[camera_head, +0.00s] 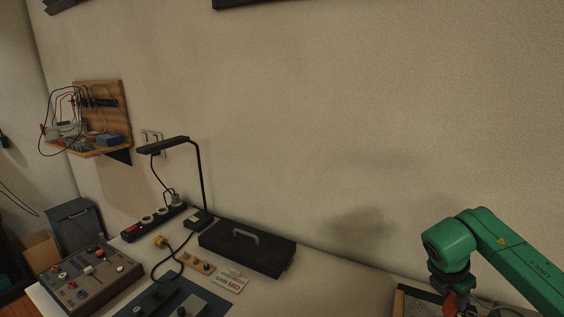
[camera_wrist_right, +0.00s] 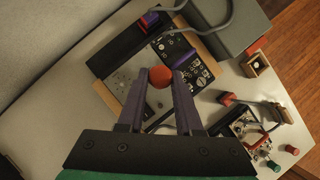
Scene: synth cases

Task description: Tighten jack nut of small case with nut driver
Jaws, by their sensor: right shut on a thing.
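My right gripper (camera_head: 449,301) is at the lower right of the head view, partly cut off by the frame's bottom edge. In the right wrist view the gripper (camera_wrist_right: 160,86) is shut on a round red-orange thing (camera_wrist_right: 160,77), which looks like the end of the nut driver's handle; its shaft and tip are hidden. Below it lies a dark panel with wooden sides (camera_wrist_right: 186,62). A small dark case (camera_head: 150,301) lies on a dark blue mat (camera_head: 208,304) in the head view. Its jack nut cannot be made out. My left gripper is not in view.
A larger knobbed case (camera_head: 88,284) stands at the table's left. A black toolbox (camera_head: 245,252), a desk lamp (camera_head: 200,175), a power strip (camera_head: 150,222) and a "GAIN MID" card (camera_head: 229,281) stand nearby. A cable loops near the mat.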

